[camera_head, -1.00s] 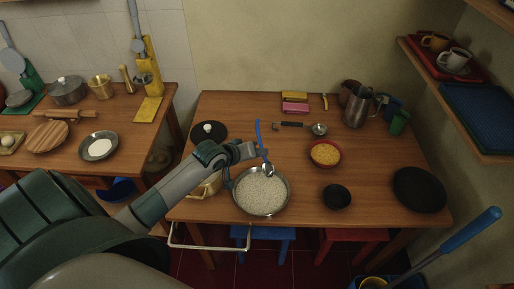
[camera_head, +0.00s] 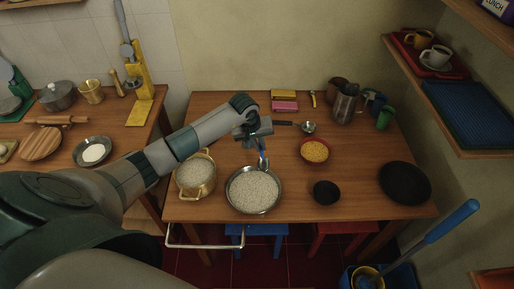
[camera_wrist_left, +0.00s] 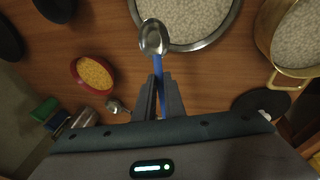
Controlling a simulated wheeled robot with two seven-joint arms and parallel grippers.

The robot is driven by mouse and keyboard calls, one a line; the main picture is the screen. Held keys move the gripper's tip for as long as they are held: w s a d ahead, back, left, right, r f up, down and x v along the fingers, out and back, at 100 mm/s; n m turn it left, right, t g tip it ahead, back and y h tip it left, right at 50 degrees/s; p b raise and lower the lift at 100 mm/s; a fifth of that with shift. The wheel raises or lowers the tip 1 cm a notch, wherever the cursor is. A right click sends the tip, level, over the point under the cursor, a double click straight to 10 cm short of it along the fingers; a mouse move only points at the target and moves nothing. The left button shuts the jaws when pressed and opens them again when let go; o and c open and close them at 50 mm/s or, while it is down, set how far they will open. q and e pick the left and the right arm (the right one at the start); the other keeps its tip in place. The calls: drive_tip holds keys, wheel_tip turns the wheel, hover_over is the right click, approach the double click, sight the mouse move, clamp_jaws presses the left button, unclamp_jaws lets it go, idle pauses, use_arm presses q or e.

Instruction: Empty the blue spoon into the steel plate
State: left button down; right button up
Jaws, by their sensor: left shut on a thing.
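The blue spoon (camera_head: 262,155) is held in my left gripper (camera_head: 261,146), which is shut on its blue handle. In the left wrist view its metal bowl (camera_wrist_left: 154,38) hangs at the rim of a wide steel plate (camera_wrist_left: 208,40) full of white grains. That steel plate (camera_head: 232,204) stands near the table's front edge in the head view. I cannot tell whether the spoon's bowl holds anything. A smaller steel dish (camera_head: 78,158) with white contents is on the left table. My right gripper is not in view.
A brass pot (camera_head: 178,187) of white grains stands left of the plate. A red bowl (camera_head: 303,153) of yellow grains, a small black bowl (camera_head: 326,192) and a black disc (camera_head: 405,183) are to the right. A ladle (camera_head: 308,127) lies behind. Table between them is bare.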

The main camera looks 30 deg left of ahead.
use_arm(q)
drive_tip(key=shift+w+d+g+b, duration=0.1)
drive_tip(key=shift+w+g+b, duration=0.55)
drive_tip(key=shift+w+g, duration=0.2)
drive_tip(key=shift+w+d+r+g+y+b, duration=0.1)
drive_tip(key=shift+w+g+y+b, duration=0.05)
drive_tip(key=shift+w+g+b, duration=0.3)
drive_tip(key=shift+w+d+r+g+y+b, duration=0.15)
drive_tip(key=shift+w+g+b, duration=0.2)
drive_tip(key=shift+b, duration=0.3)
drive_tip(key=shift+s+a+r, duration=0.1)
drive_tip(key=shift+r, duration=0.05)
wheel_tip(320, 180, up, 6)
drive_tip(key=shift+f+p, duration=0.1)
drive_tip(key=shift+p, duration=0.65)
